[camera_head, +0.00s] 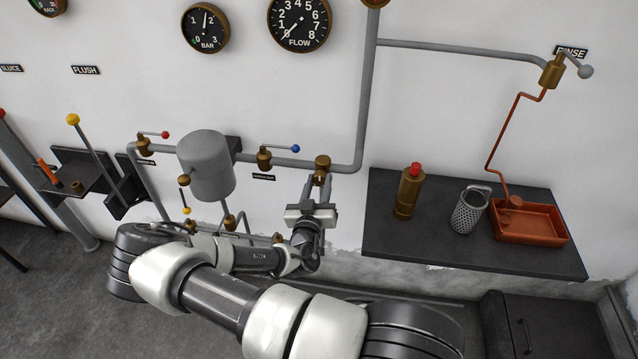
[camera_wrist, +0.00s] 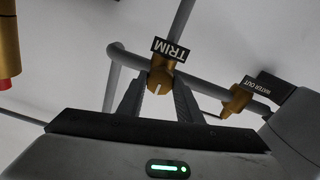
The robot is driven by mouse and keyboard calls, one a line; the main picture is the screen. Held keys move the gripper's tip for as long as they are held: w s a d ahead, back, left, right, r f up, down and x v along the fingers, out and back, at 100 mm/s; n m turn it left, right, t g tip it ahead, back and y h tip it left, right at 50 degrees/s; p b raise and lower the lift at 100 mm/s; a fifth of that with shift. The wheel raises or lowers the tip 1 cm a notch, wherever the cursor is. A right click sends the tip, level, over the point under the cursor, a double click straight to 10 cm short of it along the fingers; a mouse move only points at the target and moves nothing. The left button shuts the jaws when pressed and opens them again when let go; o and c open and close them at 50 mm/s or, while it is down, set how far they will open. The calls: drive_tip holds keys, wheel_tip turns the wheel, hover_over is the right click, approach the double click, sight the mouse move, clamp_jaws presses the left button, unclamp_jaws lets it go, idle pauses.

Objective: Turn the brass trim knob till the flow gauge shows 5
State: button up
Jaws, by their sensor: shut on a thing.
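The brass trim knob (camera_head: 322,163) sits on the grey pipe left of the dark shelf. In the wrist view the knob (camera_wrist: 160,78) lies between my fingertips, under an upside-down TRIM label (camera_wrist: 170,49); a pale line marks its face. My gripper (camera_head: 321,181) reaches up to it from below and is shut on it; my fingers partly hide its sides. The flow gauge (camera_head: 299,22) is on the wall at the top, its upper rim cut off. Its needle appears to point down-left, near the low end of the scale.
A grey tank (camera_head: 206,165) and brass valves with red and blue levers are left of the knob. The shelf (camera_head: 390,237) at right holds a brass bottle (camera_head: 409,190), a mesh cup (camera_head: 469,210) and a copper tray (camera_head: 530,238). A water-out valve (camera_wrist: 237,99) is close beside my fingers.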

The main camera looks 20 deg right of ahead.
drive_tip(key=shift+f+m+b, duration=0.15)
drive_tip(key=shift+m+b, duration=0.7)
drive_tip(key=shift+m, duration=0.35)
drive_tip(key=m+b, duration=0.3)
drive_tip(key=m, duration=0.1)
drive_tip(key=m+b, duration=0.4)
drive_tip(key=b, duration=0.1)
drive_tip(key=shift+f+m, duration=0.1)
drive_tip(key=shift+m, duration=0.2)
drive_tip(key=m+b, duration=0.2)
drive_tip(key=shift+b, duration=0.4)
drive_tip(key=shift+r+m, duration=0.2)
drive_tip(key=shift+m, duration=0.2)
drive_tip(key=o, duration=1)
drive_tip(key=shift+o, duration=0.2)
